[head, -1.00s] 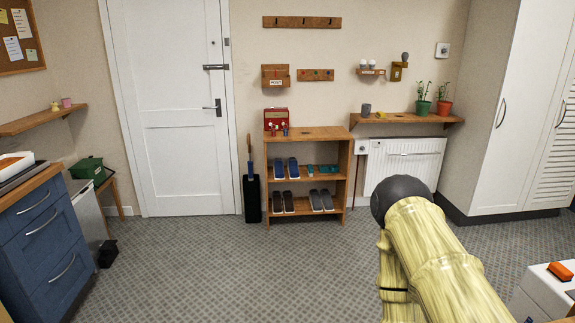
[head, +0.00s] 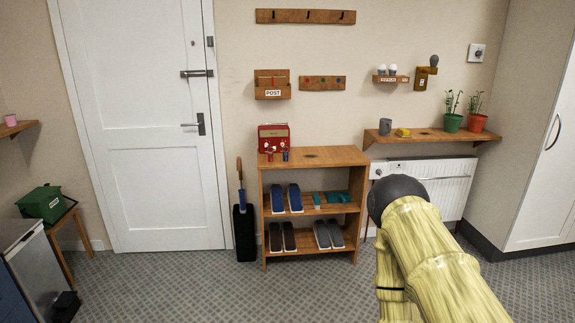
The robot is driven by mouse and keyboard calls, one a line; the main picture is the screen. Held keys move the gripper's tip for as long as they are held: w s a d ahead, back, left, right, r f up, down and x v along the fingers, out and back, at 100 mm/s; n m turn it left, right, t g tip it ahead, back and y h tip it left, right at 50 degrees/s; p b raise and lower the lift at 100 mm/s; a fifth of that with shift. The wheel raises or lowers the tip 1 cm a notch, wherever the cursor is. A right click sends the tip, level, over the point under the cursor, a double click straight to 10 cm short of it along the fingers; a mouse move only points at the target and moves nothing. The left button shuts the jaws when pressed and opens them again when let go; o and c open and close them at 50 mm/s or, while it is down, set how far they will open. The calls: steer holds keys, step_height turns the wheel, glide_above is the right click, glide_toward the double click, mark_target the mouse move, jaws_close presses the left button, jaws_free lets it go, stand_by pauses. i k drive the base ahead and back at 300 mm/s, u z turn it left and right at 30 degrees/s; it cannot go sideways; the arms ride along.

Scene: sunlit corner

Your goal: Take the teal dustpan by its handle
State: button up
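A teal item that looks like the dustpan (head: 338,197) lies on the middle shelf of the wooden shoe rack (head: 318,157), at the right end. A narrower teal piece (head: 317,200) is just left of it; I cannot tell whether it is the handle or a separate thing. My arm rises from the lower right to a dark rounded joint, right of the rack. My gripper is not in view.
Blue shoes (head: 287,199) share the middle shelf, with more shoes (head: 328,234) below. A red box (head: 273,138) stands on top. A black stand (head: 244,232) is left of the rack; a radiator (head: 442,186) is right. The carpet in front is clear.

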mark_target(340, 196)
steer(key=i, duration=3.45)
steer(key=z, duration=0.05)
